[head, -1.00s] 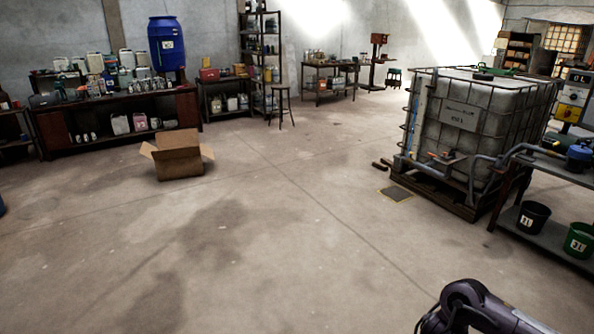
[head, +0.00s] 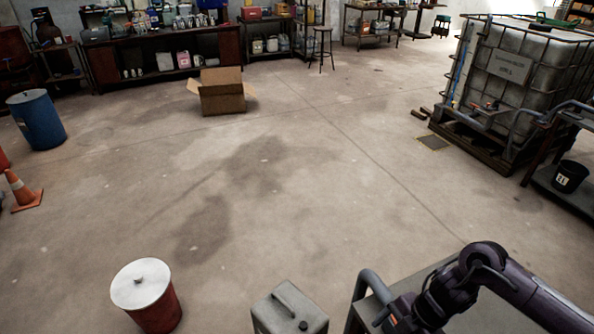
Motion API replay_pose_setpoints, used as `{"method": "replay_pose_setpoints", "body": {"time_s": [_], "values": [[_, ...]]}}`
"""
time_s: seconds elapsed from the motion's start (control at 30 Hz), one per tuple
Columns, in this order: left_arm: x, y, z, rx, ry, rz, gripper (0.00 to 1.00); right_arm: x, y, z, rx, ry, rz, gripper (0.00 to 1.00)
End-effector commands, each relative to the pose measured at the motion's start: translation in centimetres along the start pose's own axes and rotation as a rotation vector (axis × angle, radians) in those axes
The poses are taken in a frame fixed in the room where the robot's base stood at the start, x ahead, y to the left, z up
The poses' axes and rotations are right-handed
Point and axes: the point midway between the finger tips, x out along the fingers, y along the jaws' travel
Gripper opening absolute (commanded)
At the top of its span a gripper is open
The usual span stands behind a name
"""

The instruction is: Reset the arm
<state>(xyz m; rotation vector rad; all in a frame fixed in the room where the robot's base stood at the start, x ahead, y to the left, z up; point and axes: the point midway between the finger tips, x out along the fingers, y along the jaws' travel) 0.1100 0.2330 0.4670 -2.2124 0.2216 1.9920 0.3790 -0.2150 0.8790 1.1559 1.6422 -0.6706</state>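My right arm comes in from the right edge of the head view and bends down at a dark joint. Its outer end, with what looks like my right gripper (head: 388,316), is at the bottom edge. It is dark and partly cut off, so I cannot make out its fingers or anything between them. The end is over or beside a grey flat-topped surface (head: 420,282) with a tubular handle. My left arm and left gripper are not in the head view.
A red drum with a white lid (head: 142,285) and a grey can (head: 288,310) stand at the front. A blue drum (head: 38,122) and traffic cone (head: 22,190) are at left. A cardboard box (head: 222,92) and caged tank (head: 515,75) stand farther back. The middle floor is clear.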

Motion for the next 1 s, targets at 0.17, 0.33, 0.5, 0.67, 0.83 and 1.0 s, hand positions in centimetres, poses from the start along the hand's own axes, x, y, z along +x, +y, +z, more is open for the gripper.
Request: {"method": "replay_pose_setpoints", "body": {"time_s": [0.17, 0.33, 0.5, 0.67, 0.83, 1.0], "values": [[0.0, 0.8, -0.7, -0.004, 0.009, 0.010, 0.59, 1.8, 2.2, -2.8, -0.015, 0.000, 0.101, 0.87], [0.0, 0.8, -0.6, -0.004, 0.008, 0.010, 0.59, 3.2, 5.5, -6.9, 0.015, -0.001, 0.267, 0.87], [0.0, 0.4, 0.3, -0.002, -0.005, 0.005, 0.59, 2.6, 9.1, -11.4, 0.176, -0.001, 0.491, 0.87], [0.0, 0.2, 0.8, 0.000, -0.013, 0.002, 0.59, -1.0, 10.3, -12.6, 0.569, -0.023, 0.695, 0.87], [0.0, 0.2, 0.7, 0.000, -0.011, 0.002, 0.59, -3.6, 7.5, -10.3, 0.970, -0.071, 0.741, 0.87], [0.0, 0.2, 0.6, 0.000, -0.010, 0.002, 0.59, -4.7, 3.4, -8.4, 1.290, -0.110, 0.706, 0.87]]}}
